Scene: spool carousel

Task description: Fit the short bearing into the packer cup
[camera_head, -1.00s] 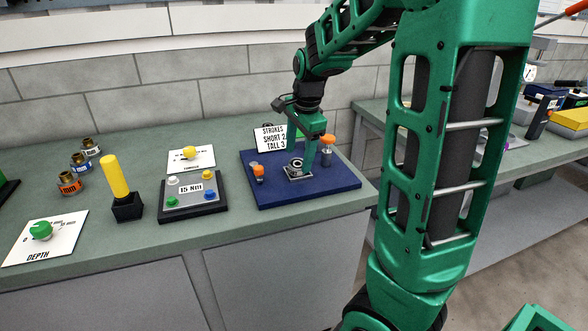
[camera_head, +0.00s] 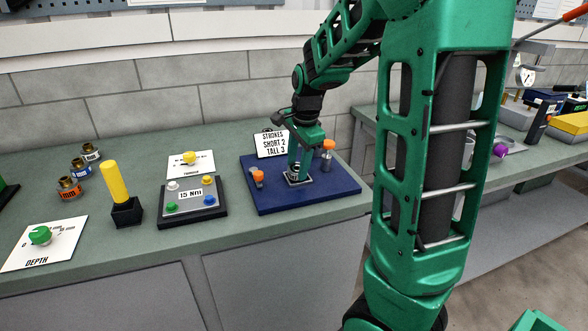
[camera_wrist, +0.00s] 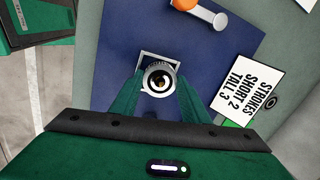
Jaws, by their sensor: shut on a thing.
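My gripper (camera_head: 299,174) points down over the blue board, with its green fingers around a small pale ring, the short bearing (camera_wrist: 148,80). In the wrist view the fingers (camera_wrist: 159,88) sit on either side of the ring, which has a dark bore with a brassy spot in it. The packer cup is at the square grey plate (camera_head: 288,181) on the board; the plate also shows behind the ring in the wrist view (camera_wrist: 146,57). The cup itself is mostly hidden by bearing and fingers. I cannot tell whether the bearing is seated.
Orange-topped posts (camera_head: 257,177) and (camera_head: 328,150) flank the plate on the blue board (camera_head: 325,195). A sign (camera_head: 272,143) reads "STROKES SHORT 2 TALL 3". To the left are a button box (camera_head: 190,211), a yellow-handled tool (camera_head: 114,182) and several labelled brass fittings (camera_head: 69,188).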

